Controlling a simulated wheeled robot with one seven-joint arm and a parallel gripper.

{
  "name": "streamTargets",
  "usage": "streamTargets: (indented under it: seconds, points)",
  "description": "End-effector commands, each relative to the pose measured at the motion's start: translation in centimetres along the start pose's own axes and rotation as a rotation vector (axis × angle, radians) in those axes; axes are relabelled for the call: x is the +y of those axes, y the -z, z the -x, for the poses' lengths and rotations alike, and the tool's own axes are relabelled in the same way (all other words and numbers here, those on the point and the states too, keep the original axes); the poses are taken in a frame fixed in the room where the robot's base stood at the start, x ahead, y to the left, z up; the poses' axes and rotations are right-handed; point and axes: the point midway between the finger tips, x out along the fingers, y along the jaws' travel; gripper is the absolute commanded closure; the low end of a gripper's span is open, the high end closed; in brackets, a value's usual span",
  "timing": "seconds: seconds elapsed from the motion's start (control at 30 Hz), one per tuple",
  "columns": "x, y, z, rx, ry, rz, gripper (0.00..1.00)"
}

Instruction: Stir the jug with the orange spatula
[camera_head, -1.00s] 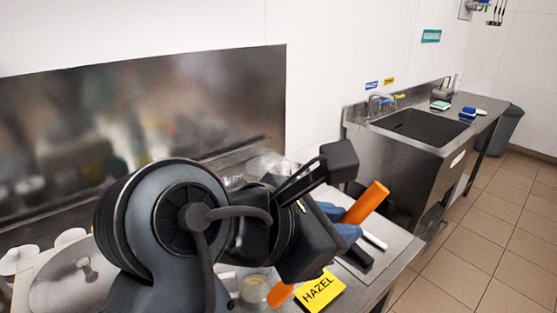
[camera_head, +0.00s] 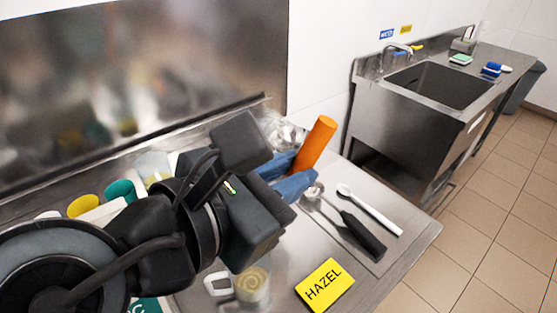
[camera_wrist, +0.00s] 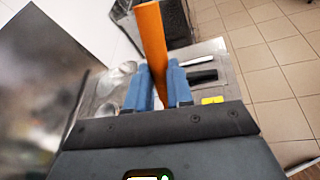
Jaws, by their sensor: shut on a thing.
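My gripper (camera_head: 290,182) has blue fingers shut on the orange spatula (camera_head: 316,143). The spatula's handle sticks up above the fingers, tilted, and its lower end is hidden behind my gripper. In the wrist view the orange handle (camera_wrist: 153,45) stands between the two blue fingers. A clear jug (camera_head: 250,287) with a pale swirled content stands on the steel counter at the lower middle, partly covered by my arm. The gripper is above and beyond the jug in the picture. I cannot tell whether the spatula touches anything.
A yellow HAZEL card (camera_head: 324,285) lies right of the jug. A black-handled scoop (camera_head: 362,232) and a white utensil (camera_head: 369,209) lie on a mat to the right. Clear bowls (camera_head: 283,130) stand behind the gripper. Yellow (camera_head: 85,206) and teal (camera_head: 120,190) cups stand left. A sink (camera_head: 436,86) is beyond.

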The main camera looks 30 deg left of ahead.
Motion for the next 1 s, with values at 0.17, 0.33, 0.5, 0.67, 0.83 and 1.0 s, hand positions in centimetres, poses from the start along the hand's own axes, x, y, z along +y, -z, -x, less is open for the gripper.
streamTargets:
  seconds: [0.17, 0.33, 0.5, 0.67, 0.83, 1.0]
  points:
    - [-0.8, 0.6, -0.9, 0.000, 0.001, 0.000, 1.00]
    - [-1.4, 1.2, -1.8, 0.000, 0.000, 0.000, 1.00]
    - [-2.1, 1.7, -2.6, 0.000, 0.001, 0.000, 1.00]
    - [-2.4, 2.6, -3.1, 0.000, 0.000, 0.001, 1.00]
    - [-2.4, 4.0, -3.0, 0.003, 0.000, 0.003, 1.00]
    - [-2.4, 5.5, -3.1, 0.008, 0.002, 0.008, 1.00]
